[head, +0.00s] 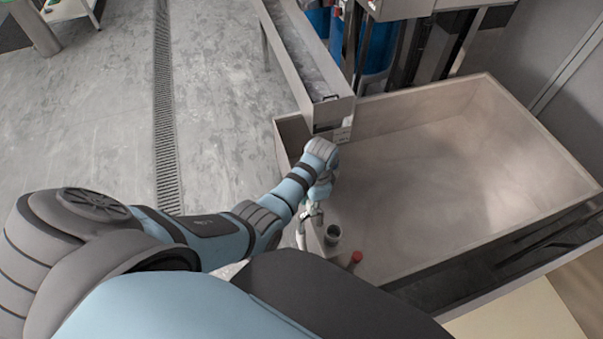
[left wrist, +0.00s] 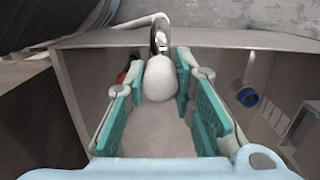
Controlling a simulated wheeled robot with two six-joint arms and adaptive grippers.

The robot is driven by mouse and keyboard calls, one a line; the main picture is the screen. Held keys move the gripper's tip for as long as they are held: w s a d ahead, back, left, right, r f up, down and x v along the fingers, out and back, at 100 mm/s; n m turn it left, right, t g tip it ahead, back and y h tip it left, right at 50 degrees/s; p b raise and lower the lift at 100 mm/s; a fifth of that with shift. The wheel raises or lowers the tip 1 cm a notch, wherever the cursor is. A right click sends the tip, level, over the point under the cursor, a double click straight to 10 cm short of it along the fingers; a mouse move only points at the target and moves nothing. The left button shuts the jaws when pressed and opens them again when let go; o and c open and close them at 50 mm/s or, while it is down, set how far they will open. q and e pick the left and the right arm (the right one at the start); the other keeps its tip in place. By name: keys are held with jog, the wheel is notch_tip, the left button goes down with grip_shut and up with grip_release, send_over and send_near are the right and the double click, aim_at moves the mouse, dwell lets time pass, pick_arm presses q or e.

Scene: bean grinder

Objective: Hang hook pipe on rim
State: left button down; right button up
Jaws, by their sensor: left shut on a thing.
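My left gripper (head: 316,212) is at the near left wall of the large beige bin (head: 455,190). In the left wrist view, its teal-padded fingers (left wrist: 160,95) are on either side of the white rounded end of the hook pipe (left wrist: 158,78), shut on it. Beyond that end, the pipe has a metallic section and a pale curved part bending left over the bin's rim (left wrist: 95,42). In the head view, a pale length of pipe (head: 300,236) shows below the gripper beside the rim. I cannot tell whether the hook touches the rim. My right gripper is not in view.
A dark grey cylindrical fitting (head: 333,234) and a red knob (head: 356,257) are near the bin's front left corner. A metal chute (head: 310,75) reaches the bin's back left corner. The bin's middle is empty. Open concrete floor (head: 225,100) lies to the left.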

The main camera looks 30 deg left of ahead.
pick_arm(q)
jog(key=shift+w+d+f+b, duration=0.1)
jog(key=shift+w+d+b, duration=0.3)
jog(key=shift+w+b, duration=0.2)
notch_tip(320, 180, down, 11)
jog(key=b, duration=0.8)
jog(key=shift+s+r, duration=0.1)
jog(key=shift+r, duration=0.1)
jog(key=c, duration=1.3)
grip_release()
